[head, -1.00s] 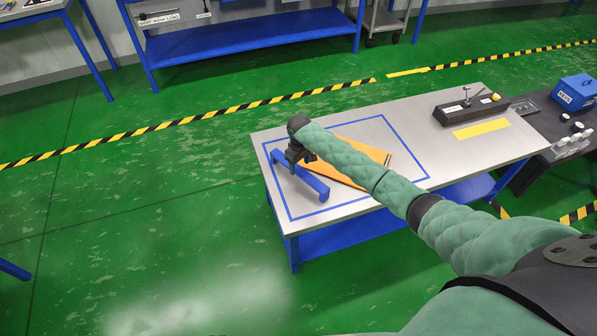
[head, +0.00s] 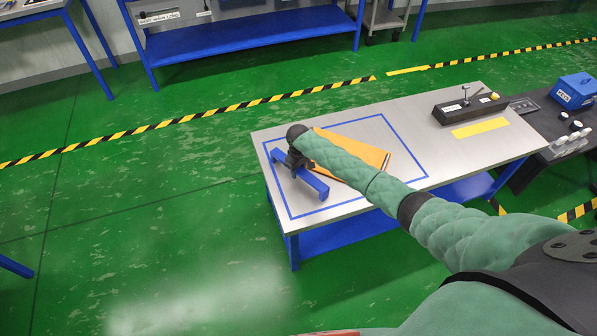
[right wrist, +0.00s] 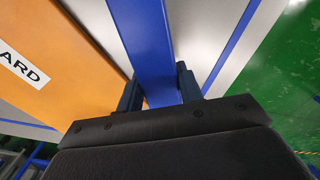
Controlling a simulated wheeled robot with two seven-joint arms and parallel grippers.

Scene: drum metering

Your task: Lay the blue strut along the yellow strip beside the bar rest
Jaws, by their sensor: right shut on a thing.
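The blue strut (head: 316,185) is at the left end of the steel table, inside the blue-outlined area. My right gripper (head: 299,164) is shut on it. In the right wrist view the strut (right wrist: 150,45) runs between the two fingers of my right gripper (right wrist: 160,92). I cannot tell whether the strut touches the table. The yellow strip (head: 480,128) lies bare toward the table's right end, in front of a long black block (head: 460,110) that looks like the bar rest. My left gripper is out of view.
An orange board (head: 352,150) lies beside the strut, partly hidden by my right arm; it also shows in the right wrist view (right wrist: 60,50). The steel table top (head: 415,130) is clear between the outline and the strip. A blue box (head: 574,92) stands on a dark bench at right.

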